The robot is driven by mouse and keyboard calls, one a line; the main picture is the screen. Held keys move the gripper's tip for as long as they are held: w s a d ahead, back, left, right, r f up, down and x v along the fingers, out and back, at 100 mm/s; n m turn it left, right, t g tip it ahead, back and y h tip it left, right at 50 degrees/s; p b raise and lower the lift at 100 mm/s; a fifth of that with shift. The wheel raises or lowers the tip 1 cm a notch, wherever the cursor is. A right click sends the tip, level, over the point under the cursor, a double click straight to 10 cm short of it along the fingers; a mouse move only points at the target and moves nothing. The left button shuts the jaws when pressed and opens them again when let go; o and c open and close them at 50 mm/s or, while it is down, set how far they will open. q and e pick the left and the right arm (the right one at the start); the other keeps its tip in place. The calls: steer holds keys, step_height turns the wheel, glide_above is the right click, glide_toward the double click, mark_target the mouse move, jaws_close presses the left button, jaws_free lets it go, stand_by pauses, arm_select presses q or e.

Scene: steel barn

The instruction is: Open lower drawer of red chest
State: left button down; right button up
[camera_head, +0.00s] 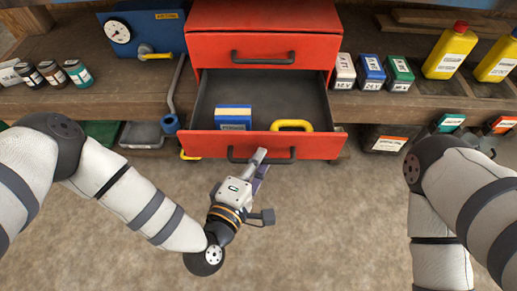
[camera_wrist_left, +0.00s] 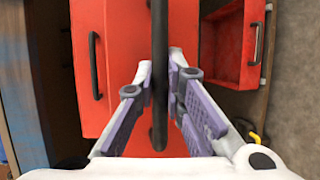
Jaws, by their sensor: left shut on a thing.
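The red chest (camera_head: 262,18) stands at the top middle of the head view. Its upper drawer is shut, with a dark handle (camera_head: 263,58). Its lower drawer (camera_head: 205,144) is pulled out, so its grey inside shows. A blue and yellow box (camera_head: 233,117) and a yellow ring-like thing (camera_head: 291,125) lie in it. My left gripper (camera_head: 259,160) is shut on the lower drawer's dark handle (camera_head: 284,158). In the left wrist view the handle (camera_wrist_left: 159,60) runs between the fingers (camera_wrist_left: 160,85). My right gripper is out of view; only its arm shows.
A blue device with a dial (camera_head: 150,32) and small jars (camera_head: 53,74) stand on the bench to the left. Small boxes (camera_head: 371,72) and yellow bottles (camera_head: 450,50) stand to the right. The floor in front is clear.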

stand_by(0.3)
arm_select(q)
steer(key=c, duration=1.7)
jaws_free()
steer(key=shift+o, duration=0.2)
steer(key=shift+s, duration=0.15)
steer(key=v, duration=1.1)
steer(key=shift+s+a+r, duration=0.15)
steer(key=shift+s+a, duration=0.1)
steer(key=shift+s, duration=0.05)
